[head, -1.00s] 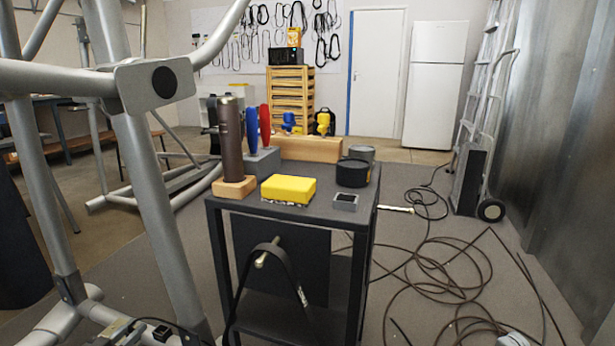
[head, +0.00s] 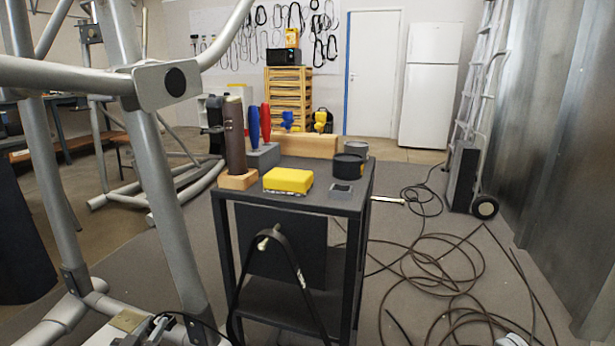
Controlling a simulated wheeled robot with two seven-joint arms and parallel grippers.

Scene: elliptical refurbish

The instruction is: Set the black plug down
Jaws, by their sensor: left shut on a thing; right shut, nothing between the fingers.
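A small connector-like part (head: 160,328) with a dark cable shows at the bottom left, low by the grey machine frame (head: 165,210), partly cut off by the picture's lower edge.
A black cart (head: 300,203) stands in the middle, carrying a brown cylinder (head: 235,138), a yellow sponge-like block (head: 288,180), a dark round container (head: 348,166) and a small grey square tray (head: 341,188). Loose dark cables (head: 430,262) cover the floor at right.

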